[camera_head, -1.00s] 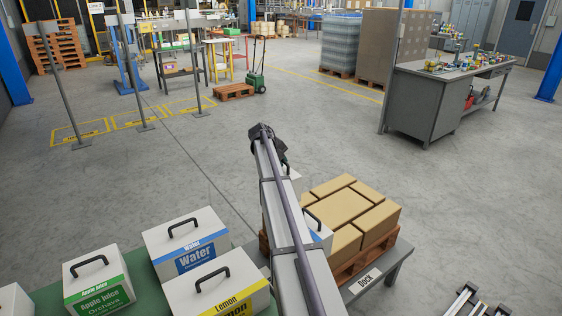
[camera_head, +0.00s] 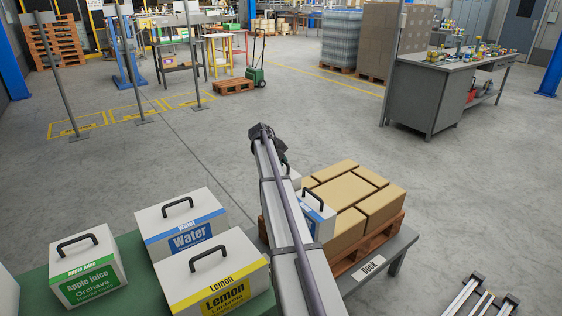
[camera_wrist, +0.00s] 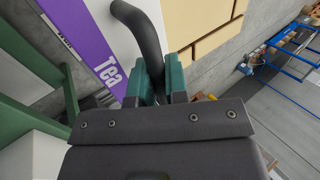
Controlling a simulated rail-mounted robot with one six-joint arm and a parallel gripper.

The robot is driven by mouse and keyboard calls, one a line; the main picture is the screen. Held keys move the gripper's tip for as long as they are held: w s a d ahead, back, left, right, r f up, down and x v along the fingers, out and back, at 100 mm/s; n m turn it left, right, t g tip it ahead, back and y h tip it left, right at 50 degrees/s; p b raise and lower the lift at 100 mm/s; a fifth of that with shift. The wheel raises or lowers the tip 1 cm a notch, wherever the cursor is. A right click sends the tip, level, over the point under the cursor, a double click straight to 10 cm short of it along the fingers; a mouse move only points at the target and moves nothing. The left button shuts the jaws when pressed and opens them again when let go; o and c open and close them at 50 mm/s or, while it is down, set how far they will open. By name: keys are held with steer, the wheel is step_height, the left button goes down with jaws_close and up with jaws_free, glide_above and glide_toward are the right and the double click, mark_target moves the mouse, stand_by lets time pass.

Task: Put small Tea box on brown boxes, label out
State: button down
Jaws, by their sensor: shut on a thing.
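The small Tea box (camera_wrist: 75,22) is white with a purple label strip reading "Tea", seen at the upper left of the wrist view. My gripper (camera_wrist: 163,80) has its green fingers shut on the box's dark curved handle. In the head view my arm hides most of the Tea box, and only a pale bit shows beside the wrist. The brown boxes (camera_head: 345,190) form a flat-topped stack on a wooden pallet, right of my arm. Their tan top also shows in the wrist view (camera_wrist: 205,22), beside the Tea box. I cannot tell whether the two touch.
A white box with a blue label (camera_head: 316,215) stands at the stack's left side, partly behind my arm. Water (camera_head: 185,215), Lemon (camera_head: 225,265) and Apple Juice (camera_head: 85,265) boxes stand on a green surface at lower left. A grey platform marked Dock (camera_head: 400,243) carries the pallet.

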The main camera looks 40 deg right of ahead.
steer(key=shift+f+b, duration=1.7)
steer(key=shift+f, duration=0.4)
steer(key=shift+f+b, duration=0.35)
steer(key=c, duration=1.1)
jaws_free()
steer(key=shift+o, duration=0.2)
steer(key=shift+r, duration=0.1)
steer(key=p+v, duration=0.9)
steer(key=v, duration=0.1)
steer(key=shift+a+r, duration=0.15)
steer(key=shift+r, duration=0.15)
